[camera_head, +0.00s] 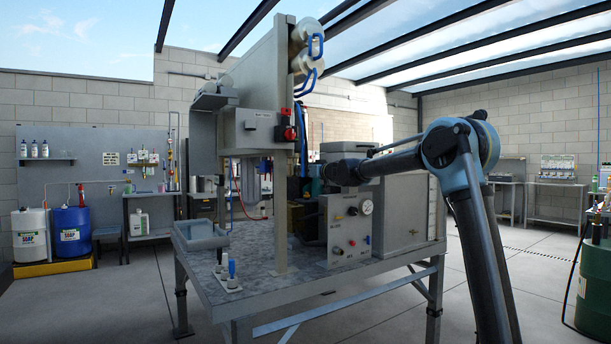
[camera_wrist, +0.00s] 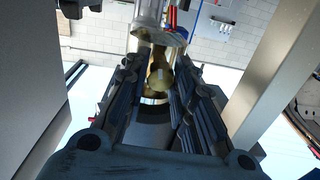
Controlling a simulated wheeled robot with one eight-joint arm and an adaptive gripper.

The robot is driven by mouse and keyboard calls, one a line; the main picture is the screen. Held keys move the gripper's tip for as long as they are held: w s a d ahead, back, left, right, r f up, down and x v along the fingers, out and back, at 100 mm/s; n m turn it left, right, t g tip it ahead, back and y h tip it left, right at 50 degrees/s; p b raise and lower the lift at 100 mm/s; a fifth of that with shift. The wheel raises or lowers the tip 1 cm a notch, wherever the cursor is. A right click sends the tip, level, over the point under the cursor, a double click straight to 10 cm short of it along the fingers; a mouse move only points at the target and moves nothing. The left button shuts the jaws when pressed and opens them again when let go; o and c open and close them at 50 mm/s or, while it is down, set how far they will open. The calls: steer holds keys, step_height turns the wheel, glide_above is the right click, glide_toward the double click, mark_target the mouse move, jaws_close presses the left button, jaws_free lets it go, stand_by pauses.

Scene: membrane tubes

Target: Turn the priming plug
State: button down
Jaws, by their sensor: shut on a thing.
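In the wrist view, a brass-coloured rounded piece (camera_wrist: 160,76), which looks like the priming plug, sits between the fingers of my gripper (camera_wrist: 160,88). The fingers close on it from both sides. A pale metal cylindrical part stands just beyond it. How the plug is seated cannot be told. In the head view, my arm reaches in from the right to the middle of the bench machine (camera_head: 265,120). My gripper end there is small and partly hidden among machine parts, and the plug cannot be made out.
A grey upright post (camera_wrist: 280,75) stands close on the right of my gripper in the wrist view, with a grey panel (camera_wrist: 25,80) on the left. In the head view, a control box with a gauge (camera_head: 348,228) sits below my forearm. The bench (camera_head: 215,285) has a tray (camera_head: 200,236).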

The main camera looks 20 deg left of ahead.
steer(key=shift+w+n, duration=0.1)
steer(key=shift+n, duration=3.3)
steer(key=shift+h, duration=0.3)
steer(key=c, duration=1.3)
jaws_free()
steer(key=shift+w+f, duration=0.1)
steer(key=shift+c, duration=0.2)
steer(key=v, duration=1.2)
